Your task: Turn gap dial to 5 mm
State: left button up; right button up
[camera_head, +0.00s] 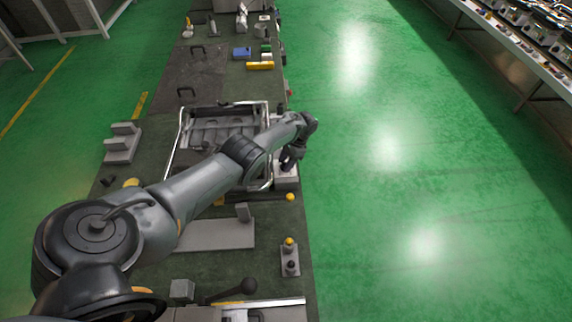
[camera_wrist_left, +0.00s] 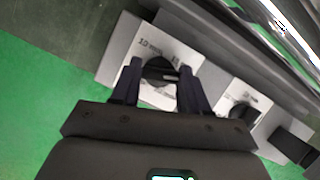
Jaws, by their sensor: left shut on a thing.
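The dial (camera_wrist_left: 160,71) is a round black knob on a white label plate, set in a grey control box (camera_wrist_left: 119,52). Its label shows "10 mm" at the upper left. My left gripper (camera_wrist_left: 155,82) has its two dark fingers on either side of this knob and is shut on it. In the head view my left gripper (camera_head: 290,160) is over the grey box (camera_head: 287,180) at the bench's right edge, and the dial is hidden there. A second black dial (camera_wrist_left: 241,114) sits on its own white plate to the right. My right gripper is not in view.
A metal-framed fixture (camera_head: 222,106) lies left of the gripper on the long bench. A small button box (camera_head: 290,262) with a yellow knob stands nearer me. The green floor (camera_head: 420,180) right of the bench is clear.

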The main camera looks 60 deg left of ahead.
pick_arm(q)
jog(key=n+h+b, duration=0.1)
jog(key=n, duration=0.1)
jog(key=shift+f+n, duration=0.15)
jog(key=shift+n, duration=0.25)
jog(key=n+h+b, duration=0.1)
jog(key=n, duration=0.1)
jog(key=shift+a+n, duration=0.15)
jog(key=shift+n, duration=0.25)
jog(key=shift+n+t+h, duration=0.5)
jog(key=shift+n, duration=0.7)
jog(key=shift+a+n+t+h, duration=0.1)
jog(key=shift+n+t+h, duration=0.25)
jog(key=shift+n, duration=1.05)
jog(key=o, duration=1.1)
jog(key=shift+c, duration=0.2)
jog(key=shift+r, duration=0.2)
